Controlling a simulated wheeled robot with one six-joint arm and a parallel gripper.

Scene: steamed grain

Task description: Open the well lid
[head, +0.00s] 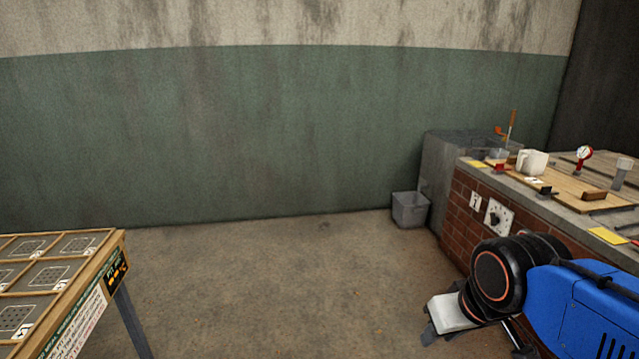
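A brick-sided counter (458,222) stands at the right. On its top lies a flat wooden board (565,192) with a small wooden block (594,195) on its front part. More wooden planking (600,162) lies behind it. I cannot tell which of these is the well lid; no raised lid shows. My blue arm reaches in from the lower right, in front of the counter. My gripper (445,325) seems to be at its pale end, low and apart from the counter top. Its fingers are too unclear to read, and nothing held is visible.
On the counter are a white mug (532,162), a red-rimmed gauge (583,154), a grey post (621,172) and yellow notes (607,236). A grey bin (410,209) stands beside a grey block (450,165). A compartmented table (118,258) is at left. The middle floor is clear.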

